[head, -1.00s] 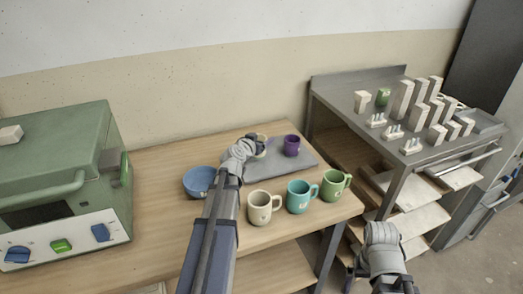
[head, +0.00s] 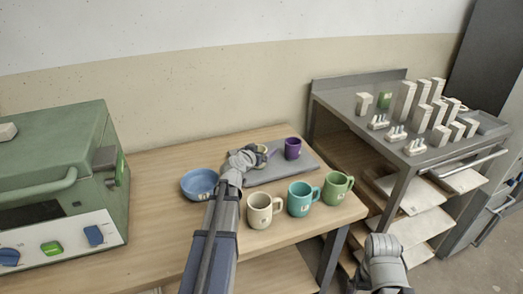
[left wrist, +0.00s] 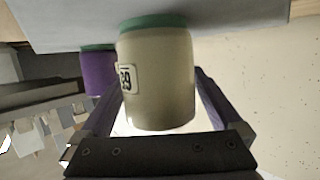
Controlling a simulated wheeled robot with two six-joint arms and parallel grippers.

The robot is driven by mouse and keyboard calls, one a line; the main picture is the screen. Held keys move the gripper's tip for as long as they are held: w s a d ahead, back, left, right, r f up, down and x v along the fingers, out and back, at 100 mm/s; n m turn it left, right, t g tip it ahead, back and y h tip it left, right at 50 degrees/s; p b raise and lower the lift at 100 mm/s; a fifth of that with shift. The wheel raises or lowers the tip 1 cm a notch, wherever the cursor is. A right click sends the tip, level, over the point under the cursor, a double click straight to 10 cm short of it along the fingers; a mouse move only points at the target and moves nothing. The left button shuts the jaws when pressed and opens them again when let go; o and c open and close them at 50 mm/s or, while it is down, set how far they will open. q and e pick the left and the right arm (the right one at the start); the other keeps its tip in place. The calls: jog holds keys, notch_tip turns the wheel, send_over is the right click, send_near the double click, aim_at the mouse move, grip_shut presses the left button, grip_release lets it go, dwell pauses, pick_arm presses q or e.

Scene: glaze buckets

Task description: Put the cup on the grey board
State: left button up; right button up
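A cream cup with a label and a green band (left wrist: 158,80) stands on the grey board (head: 262,177). It shows only partly behind my left gripper in the head view (head: 262,151). My left gripper (left wrist: 157,100) has one finger on each side of this cup, with gaps showing beside it, and looks open. In the head view my left gripper (head: 255,160) is at the board's left part. A purple cup (head: 292,149) stands upright on the board, to the right. My right wrist shows at the bottom right of the head view; its fingers cannot be made out.
A blue bowl (head: 199,184) sits left of the board. A cream mug (head: 260,211), a teal mug (head: 299,200) and a green mug (head: 337,189) stand along the table front. A green kiln-like box (head: 60,170) is at left. A grey shelf unit (head: 345,98) bears several blocks.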

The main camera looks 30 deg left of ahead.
pick_arm(q)
jog(key=shift+r, duration=0.1)
pick_arm(e)
jog(key=shift+r, duration=0.1)
pick_arm(q)
jog(key=shift+s+r+p, duration=0.15)
jog(key=shift+s+p, duration=0.05)
jog(key=shift+p, duration=0.1)
jog(key=p+v, duration=0.3)
jog(key=v, duration=0.8)
jog(key=shift+s, duration=0.2)
pick_arm(e)
notch_tip(320, 180, up, 4)
jog(key=shift+f, duration=0.15)
dwell(0.5)
